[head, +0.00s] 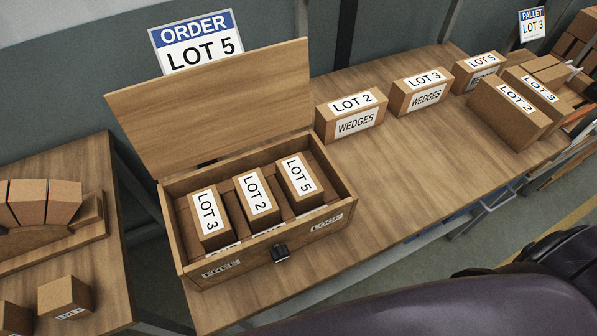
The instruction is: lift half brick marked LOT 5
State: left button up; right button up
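An open wooden box (265,270) stands on the bench with its lid (215,110) raised at the back. Three labelled bricks sit side by side inside: LOT 3 (195,240) at left, LOT 2 (243,222) in the middle, and the LOT 5 brick (286,197) at right. The LOT 5 top and label are uncovered; its lower part is hidden in the box. A black knob (280,252) is on the box front between the FREE label (221,268) and LOCK label (326,222). Neither of my grippers shows.
Wedge packs LOT 2 (351,119), LOT 3 (421,96) and LOT 5 (479,72) line the back; large LOT 2 (509,112) and LOT 3 (541,95) bricks stand at right. The order sign (200,42) reads LOT 5. The bench (420,165) right of the box is clear.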

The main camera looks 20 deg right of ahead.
aim_at(304, 193)
jog(key=k+j, duration=0.2)
jog(key=j, duration=0.2)
jog(key=k+j, duration=0.15)
jog(key=j, duration=0.2)
jog(key=k+j, duration=0.2)
jog(key=j, duration=0.2)
jog(key=l+u, duration=0.05)
